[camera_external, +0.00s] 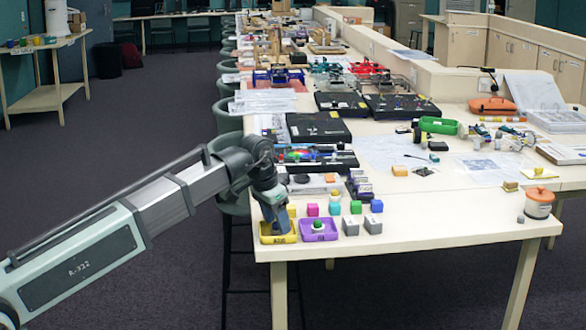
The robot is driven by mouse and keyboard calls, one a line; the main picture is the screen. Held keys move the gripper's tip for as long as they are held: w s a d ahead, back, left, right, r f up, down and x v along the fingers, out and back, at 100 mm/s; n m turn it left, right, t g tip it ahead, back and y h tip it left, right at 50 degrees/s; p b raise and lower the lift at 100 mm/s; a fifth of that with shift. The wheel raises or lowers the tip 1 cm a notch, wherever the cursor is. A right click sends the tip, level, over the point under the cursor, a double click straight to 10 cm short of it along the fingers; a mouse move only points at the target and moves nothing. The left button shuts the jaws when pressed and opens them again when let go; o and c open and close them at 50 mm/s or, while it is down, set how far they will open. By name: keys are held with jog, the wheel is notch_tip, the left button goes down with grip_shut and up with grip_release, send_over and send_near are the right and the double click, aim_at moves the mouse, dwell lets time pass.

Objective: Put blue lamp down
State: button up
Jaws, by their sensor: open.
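A small blue thing, apparently the blue lamp (282,220), shows at the yellow tray (266,239) on the near left corner of the table. My gripper (279,218) points down right over it, and its jaws are open. The fingers and the blue thing overlap in this view, so I cannot tell whether they touch. The lamp's lower part and its contact with the tray are hard to make out.
A purple tray (330,235) with a green-topped piece stands close on the right. Pink, teal, green, yellow and grey blocks (373,224) stand beside and behind it. An orange-lidded jar (538,206) is far right. The front middle of the table is clear.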

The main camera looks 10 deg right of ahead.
jog(key=v, duration=1.2)
jog(key=shift+r, duration=0.1)
jog(key=w+a+f+n+g+y, duration=0.1)
jog(key=w+a+f+n, duration=0.15)
jog(key=a+f, duration=0.65)
jog(key=w+a+f+n+y, duration=0.1)
jog(key=w+a+f, duration=0.35)
jog(key=f, duration=0.85)
jog(key=w+a+f+n+g+y, duration=0.1)
jog(key=w+a+f, duration=0.2)
jog(key=a+f, duration=0.65)
jog(key=s+a+f+n+g, duration=0.1)
jog(key=s+a+f, duration=0.2)
jog(key=a+f, duration=0.45)
jog(key=s+a+f+n+g, duration=0.1)
jog(key=s+a+f+n, duration=0.1)
jog(key=a+f, duration=0.6)
jog(key=s+a+f+n+g, duration=0.2)
jog(key=s+a+f, duration=0.6)
jog(key=s, duration=0.5)
jog(key=s+a+f+n+g, duration=0.2)
jog(key=s+a+f, duration=0.6)
jog(key=s, duration=0.4)
jog(key=shift+s+a+f+n+g, duration=0.3)
jog(key=shift+s+a+f+n, duration=0.1)
jog(key=shift+a, duration=0.25)
